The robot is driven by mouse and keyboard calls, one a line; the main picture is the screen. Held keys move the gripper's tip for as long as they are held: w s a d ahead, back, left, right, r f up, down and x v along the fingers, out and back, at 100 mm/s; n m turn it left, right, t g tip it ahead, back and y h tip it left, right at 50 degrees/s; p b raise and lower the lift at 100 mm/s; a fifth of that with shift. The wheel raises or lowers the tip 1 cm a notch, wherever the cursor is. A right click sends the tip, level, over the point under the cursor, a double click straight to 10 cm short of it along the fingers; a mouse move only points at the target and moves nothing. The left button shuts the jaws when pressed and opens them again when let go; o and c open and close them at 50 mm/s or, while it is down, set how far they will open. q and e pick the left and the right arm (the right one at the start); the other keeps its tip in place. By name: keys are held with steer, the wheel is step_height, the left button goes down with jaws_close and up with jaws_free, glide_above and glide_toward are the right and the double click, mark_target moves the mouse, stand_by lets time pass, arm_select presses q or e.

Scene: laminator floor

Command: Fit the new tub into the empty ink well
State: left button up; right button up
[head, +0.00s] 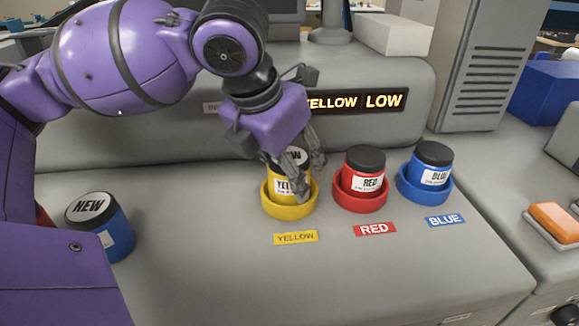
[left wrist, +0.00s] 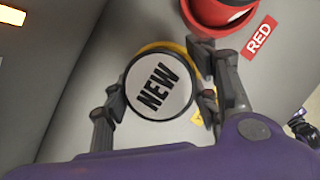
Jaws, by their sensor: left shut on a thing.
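The new yellow tub (head: 279,184) stands upright inside the yellow ink well (head: 289,211), partly hidden by my gripper. Its white lid marked NEW faces the camera in the left wrist view (left wrist: 160,87). My left gripper (head: 303,172) comes down from above and is shut on this tub, with fingers on both sides of the lid in the left wrist view (left wrist: 161,101). Whether the tub touches the well's floor cannot be seen. A yellow label (head: 296,237) lies in front of the well.
A red tub (head: 366,182) sits in the red well (head: 360,199) close beside, and a blue tub (head: 436,176) in the blue well (head: 424,193). Another NEW-lidded blue tub (head: 116,234) stands at left. A lit display (head: 355,102) reads YELLOW LOW. The front counter is clear.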

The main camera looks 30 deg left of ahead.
arm_select(q)
steer(key=shift+s+f, duration=0.1)
steer(key=shift+f, duration=0.35)
steer(key=shift+s+f, duration=0.1)
steer(key=shift+f, duration=0.1)
steer(key=o, duration=1.4)
steer(key=shift+f, duration=0.15)
arm_select(e)
steer(key=shift+s+d, duration=0.1)
steer(key=shift+s, duration=0.2)
arm_select(q)
steer(key=shift+r, duration=0.2)
arm_select(e)
steer(key=shift+w+r, duration=0.15)
steer(key=shift+w, duration=0.1)
